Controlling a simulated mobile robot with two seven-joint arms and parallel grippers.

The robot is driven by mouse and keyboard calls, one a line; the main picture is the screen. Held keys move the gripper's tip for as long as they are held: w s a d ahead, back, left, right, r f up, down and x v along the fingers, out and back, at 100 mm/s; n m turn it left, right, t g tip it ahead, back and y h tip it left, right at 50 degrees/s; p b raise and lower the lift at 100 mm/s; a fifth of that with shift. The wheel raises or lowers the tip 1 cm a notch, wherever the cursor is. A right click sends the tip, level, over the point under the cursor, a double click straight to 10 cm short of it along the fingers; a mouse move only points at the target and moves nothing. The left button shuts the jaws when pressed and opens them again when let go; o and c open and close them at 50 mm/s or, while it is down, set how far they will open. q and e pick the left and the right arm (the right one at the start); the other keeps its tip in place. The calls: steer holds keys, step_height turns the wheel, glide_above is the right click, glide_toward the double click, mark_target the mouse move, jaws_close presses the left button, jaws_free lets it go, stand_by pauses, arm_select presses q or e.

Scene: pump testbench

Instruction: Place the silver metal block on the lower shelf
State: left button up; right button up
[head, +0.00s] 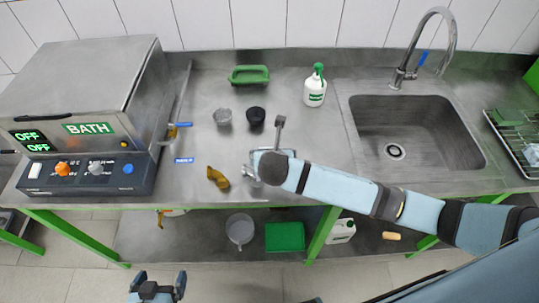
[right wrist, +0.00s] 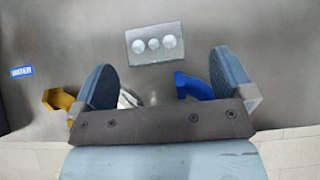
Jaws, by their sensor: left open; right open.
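The silver metal block (right wrist: 154,44), with three round pale marks on top, lies on the steel bench in the right wrist view. It sits beyond my right gripper (right wrist: 166,80), which is open with nothing held between its fingers. In the head view my right arm's end covers most of that spot; a pale edge (head: 256,155) that may be the block shows beside it. My left gripper (head: 158,284) is open and empty at the bottom of the head view, in front of the bench. The lower shelf (head: 185,245) runs under the bench top.
A grey pot (head: 240,229) and green box (head: 285,237) occupy the lower shelf, with free room left of the pot. A brass fitting (head: 217,178) lies near the block; a blue curved part (right wrist: 195,87) is beside the right fingers. The BATH unit (head: 90,110) stands left.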

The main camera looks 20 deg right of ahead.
steer(key=x, duration=0.5)
steer(key=shift+a+f, duration=0.15)
steer(key=shift+a, duration=0.1)
steer(key=shift+c, duration=0.5)
steer(key=c, duration=1)
